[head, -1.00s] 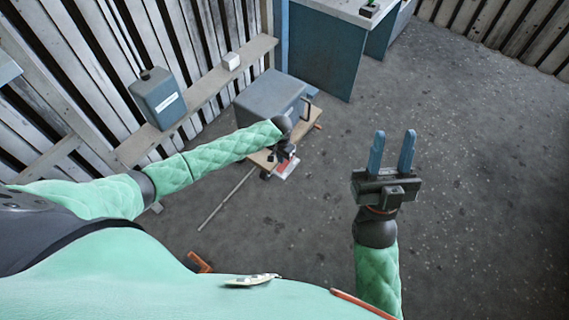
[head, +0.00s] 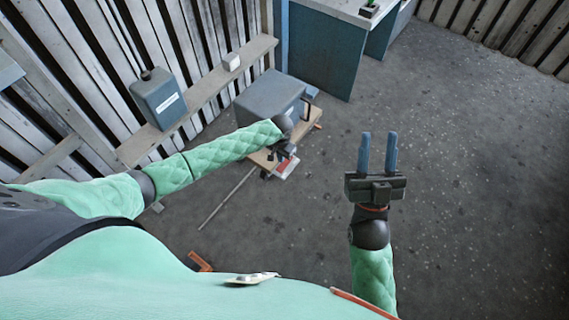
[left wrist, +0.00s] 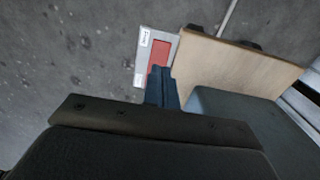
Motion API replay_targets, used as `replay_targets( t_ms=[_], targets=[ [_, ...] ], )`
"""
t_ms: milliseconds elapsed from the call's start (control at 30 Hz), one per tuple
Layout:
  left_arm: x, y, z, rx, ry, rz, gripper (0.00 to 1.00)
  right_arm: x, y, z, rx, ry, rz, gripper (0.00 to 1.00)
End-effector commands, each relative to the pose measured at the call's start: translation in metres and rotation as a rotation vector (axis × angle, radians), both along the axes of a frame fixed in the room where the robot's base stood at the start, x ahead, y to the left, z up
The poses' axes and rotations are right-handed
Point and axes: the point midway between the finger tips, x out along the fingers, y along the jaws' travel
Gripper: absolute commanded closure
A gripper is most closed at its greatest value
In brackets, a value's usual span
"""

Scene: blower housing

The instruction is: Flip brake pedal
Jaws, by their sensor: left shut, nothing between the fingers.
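The brake pedal (head: 287,168) is a light plate with a red panel at the front of a wooden board beside the grey housing (head: 270,97). In the left wrist view the pedal's red panel (left wrist: 160,50) sits in a pale frame with a small label. My left gripper (head: 284,153) is over the pedal in the head view. Its blue fingers (left wrist: 162,82) are together with nothing between them and cover the panel's near end; whether they touch it I cannot tell. My right gripper (head: 378,150) is open and empty above the floor.
The wooden board (left wrist: 235,62) and grey housing (left wrist: 235,115) lie to the right of the fingers in the left wrist view. A thin rod (head: 226,198) lies on the floor. A blue desk (head: 325,50) stands behind. Open floor lies to the right.

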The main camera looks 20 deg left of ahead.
Motion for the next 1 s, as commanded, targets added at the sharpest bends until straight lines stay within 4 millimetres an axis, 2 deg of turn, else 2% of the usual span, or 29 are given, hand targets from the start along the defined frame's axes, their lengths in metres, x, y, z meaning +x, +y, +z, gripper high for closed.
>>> replay_targets(
  t_ms=[1000],
  targets=[
    [0.000,0.000,0.006,0.000,0.000,0.000,1.00,0.026,0.010,-0.060,-0.054,0.219,0.011,0.64]
  ],
)
